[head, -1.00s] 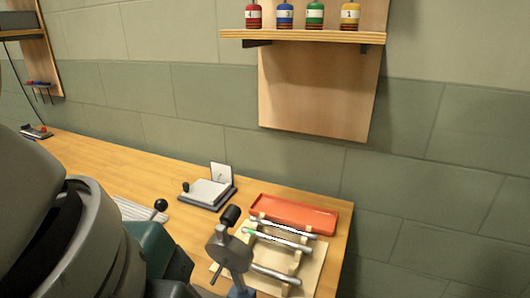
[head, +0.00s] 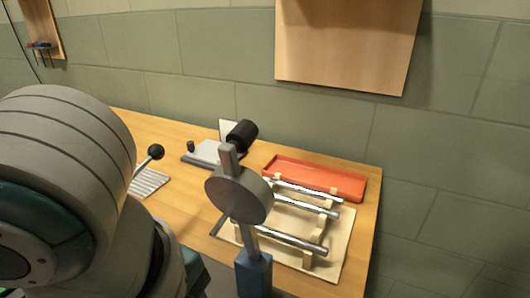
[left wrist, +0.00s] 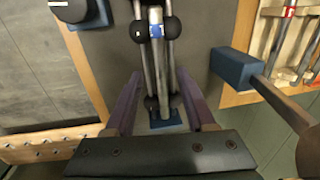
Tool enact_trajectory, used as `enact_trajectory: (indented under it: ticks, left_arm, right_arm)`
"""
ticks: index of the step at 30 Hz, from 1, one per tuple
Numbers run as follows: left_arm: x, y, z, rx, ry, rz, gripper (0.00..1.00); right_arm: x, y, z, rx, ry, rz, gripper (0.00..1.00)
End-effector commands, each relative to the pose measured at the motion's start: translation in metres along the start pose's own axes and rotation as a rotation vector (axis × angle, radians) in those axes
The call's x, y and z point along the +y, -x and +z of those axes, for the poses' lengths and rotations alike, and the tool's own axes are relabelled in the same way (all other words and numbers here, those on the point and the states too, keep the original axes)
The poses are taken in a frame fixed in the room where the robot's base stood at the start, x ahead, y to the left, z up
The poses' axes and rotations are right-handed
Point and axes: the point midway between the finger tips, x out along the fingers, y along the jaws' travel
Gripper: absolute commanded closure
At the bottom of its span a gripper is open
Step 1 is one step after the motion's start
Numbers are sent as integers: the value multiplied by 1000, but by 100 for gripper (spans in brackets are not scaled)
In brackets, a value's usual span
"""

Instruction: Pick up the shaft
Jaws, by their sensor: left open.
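Several metal shafts lie side by side on a pale wooden rack (head: 340,240) at the right end of the table in the head view: a rear shaft (head: 305,191), a middle shaft (head: 312,207) and a front shaft (head: 290,239). I cannot tell which one the task means. In the left wrist view, long rods show at the top right, apart from my left gripper (left wrist: 158,76). Its two purple fingers are spread, with metal rods (left wrist: 153,50) and dark balls between or beyond them; contact is unclear. The head view hides its fingers behind my arm. My right gripper is not seen.
A grey disc (head: 238,195) on a post with a blue block (head: 253,272) stands in front of the rack. An orange tray (head: 318,172) lies behind the shafts. A small grey stand (head: 205,153) is further left. The wall is close behind.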

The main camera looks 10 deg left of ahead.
Motion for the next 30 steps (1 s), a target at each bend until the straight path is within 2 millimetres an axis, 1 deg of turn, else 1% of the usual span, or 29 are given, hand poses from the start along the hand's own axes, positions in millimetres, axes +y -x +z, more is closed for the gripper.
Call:
enact_trajectory:
  ticks: [1, 4, 11, 25, 26, 30]
  left_arm:
    - [0, -8, 0, 0, 1, 1, 45]
    - [0, -16, 0, 1, 0, -1, 45]
    - [0, -16, 0, 0, 0, -2, 45]
    - [0, -16, 0, 1, 0, -2, 98]
    - [0, -16, 0, 1, 0, -2, 100]
    - [0, -16, 0, 1, 0, -2, 100]
  right_arm:
    - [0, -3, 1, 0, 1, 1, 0]
    - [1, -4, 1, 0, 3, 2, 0]
    - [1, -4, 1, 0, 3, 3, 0]
    - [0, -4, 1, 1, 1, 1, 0]
    - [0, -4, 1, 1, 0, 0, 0]
    - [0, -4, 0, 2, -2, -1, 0]
